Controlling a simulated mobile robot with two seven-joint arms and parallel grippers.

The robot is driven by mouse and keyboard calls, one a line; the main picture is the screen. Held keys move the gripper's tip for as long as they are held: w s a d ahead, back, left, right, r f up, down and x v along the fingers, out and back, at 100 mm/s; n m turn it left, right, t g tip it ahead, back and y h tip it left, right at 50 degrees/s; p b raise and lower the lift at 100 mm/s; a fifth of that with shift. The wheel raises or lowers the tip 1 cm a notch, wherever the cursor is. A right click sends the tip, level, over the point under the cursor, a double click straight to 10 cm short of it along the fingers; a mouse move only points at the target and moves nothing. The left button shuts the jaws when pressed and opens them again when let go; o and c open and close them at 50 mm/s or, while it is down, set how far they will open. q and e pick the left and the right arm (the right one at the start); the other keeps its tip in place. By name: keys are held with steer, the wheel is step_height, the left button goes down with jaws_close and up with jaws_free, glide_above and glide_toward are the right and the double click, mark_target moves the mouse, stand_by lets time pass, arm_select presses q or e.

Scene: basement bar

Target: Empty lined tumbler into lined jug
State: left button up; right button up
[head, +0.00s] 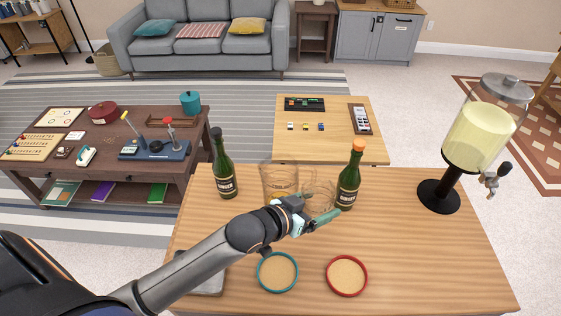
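A larger clear glass vessel (280,178) stands on the near wooden table, just behind my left wrist; its lower part is partly hidden. A smaller, fainter clear glass (317,186) is to its right, close behind my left gripper (325,219). I cannot make out lines on either glass, nor tell surely which is the tumbler and which the jug. My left arm reaches in from the lower left, with the gripper's fingers pointing right. I cannot tell whether they touch the smaller glass or how far they are open. My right gripper is out of view.
Green bottles (223,166) (348,178) stand on both sides of the glasses. A drink dispenser (478,135) stands at the right. A teal-rimmed coaster (277,272) and a red-rimmed coaster (347,276) lie in front. The table's right front is clear.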

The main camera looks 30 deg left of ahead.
mark_target(331, 186)
arm_select(q)
steer(key=shift+d+f+m, duration=0.1)
steer(key=shift+d+m, duration=0.15)
steer(key=shift+m, duration=0.05)
steer(key=shift+y, duration=0.3)
step_height(331, 186, up, 6)
steer(key=shift+f, duration=0.1)
